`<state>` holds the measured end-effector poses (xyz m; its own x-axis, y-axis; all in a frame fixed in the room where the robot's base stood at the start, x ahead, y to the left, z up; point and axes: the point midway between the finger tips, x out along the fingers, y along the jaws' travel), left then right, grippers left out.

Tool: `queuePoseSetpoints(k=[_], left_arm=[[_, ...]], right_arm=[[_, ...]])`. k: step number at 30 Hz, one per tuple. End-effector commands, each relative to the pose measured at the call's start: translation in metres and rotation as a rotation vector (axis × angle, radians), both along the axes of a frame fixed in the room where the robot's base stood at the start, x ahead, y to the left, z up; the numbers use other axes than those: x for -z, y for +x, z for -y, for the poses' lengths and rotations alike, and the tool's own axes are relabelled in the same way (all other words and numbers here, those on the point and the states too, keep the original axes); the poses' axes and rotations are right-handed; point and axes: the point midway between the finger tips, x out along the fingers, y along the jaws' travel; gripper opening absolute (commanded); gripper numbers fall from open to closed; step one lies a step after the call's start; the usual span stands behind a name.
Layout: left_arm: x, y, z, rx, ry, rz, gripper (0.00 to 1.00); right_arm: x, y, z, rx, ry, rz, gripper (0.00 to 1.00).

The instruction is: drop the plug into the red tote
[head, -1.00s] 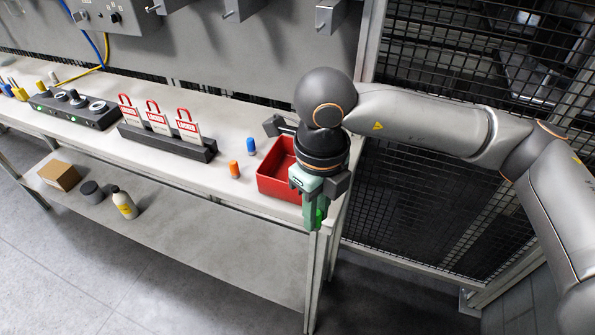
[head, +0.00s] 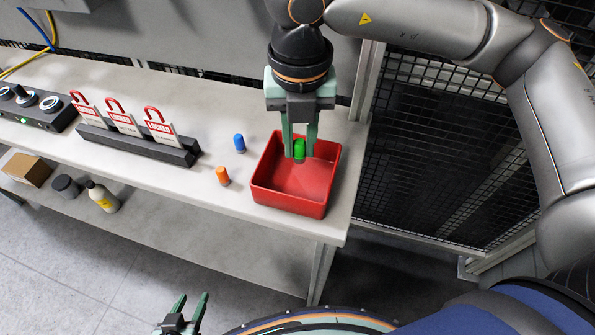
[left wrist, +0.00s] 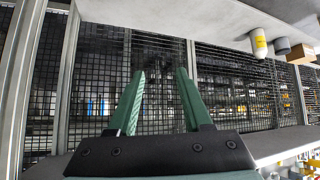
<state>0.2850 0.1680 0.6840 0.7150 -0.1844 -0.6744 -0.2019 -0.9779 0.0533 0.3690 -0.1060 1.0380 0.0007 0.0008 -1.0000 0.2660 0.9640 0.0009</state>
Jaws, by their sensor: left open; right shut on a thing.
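A green plug (head: 299,149) is held between the fingertips of my right gripper (head: 300,150) in the head view. The gripper points down, and the plug appears over the back part of the red tote (head: 291,206). The plug's exact height above the tote floor is hard to tell. The tote is an open box near the right end of the bench, and its visible floor is bare. My left gripper (head: 188,310) is open and empty at the bottom of the head view, away from the bench. Its two green fingers (left wrist: 158,100) stand apart in the left wrist view.
An orange plug (head: 222,176) and a blue plug (head: 239,143) stand on the bench left of the tote. A dark rack (head: 140,146) holds red-and-white lockout tags. A bottle (head: 102,197), a dark jar and a box stand on the lower shelf. Mesh fencing is at the right.

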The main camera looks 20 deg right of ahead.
Motion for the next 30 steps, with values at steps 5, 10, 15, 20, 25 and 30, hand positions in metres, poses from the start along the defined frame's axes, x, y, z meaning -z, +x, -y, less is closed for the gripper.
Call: queuePoseSetpoints(k=[5, 10, 15, 20, 25, 30], left_arm=[[0.015, -0.001, 0.001, 0.002, 0.000, -0.008, 0.50], [0.022, -0.001, 0.005, 0.010, -0.005, -0.018, 0.50], [0.016, 0.004, 0.012, 0.020, -0.015, -0.004, 0.50], [0.011, 0.008, 0.014, 0.022, -0.017, 0.006, 0.50], [0.012, 0.008, 0.013, 0.022, -0.015, 0.005, 0.50], [0.013, 0.007, 0.011, 0.020, -0.013, 0.004, 0.50]], right_arm=[[0.025, 0.000, 0.001, -0.001, -0.002, -0.001, 0.00], [0.042, 0.000, 0.000, -0.001, -0.001, 0.000, 0.00], [0.048, 0.000, 0.000, -0.001, -0.001, 0.000, 0.00], [0.047, 0.000, 0.000, -0.001, -0.001, 0.000, 0.00], [0.047, 0.000, 0.000, -0.001, -0.001, 0.000, 0.39], [0.047, 0.000, 0.000, -0.001, -0.001, 0.000, 0.58]])
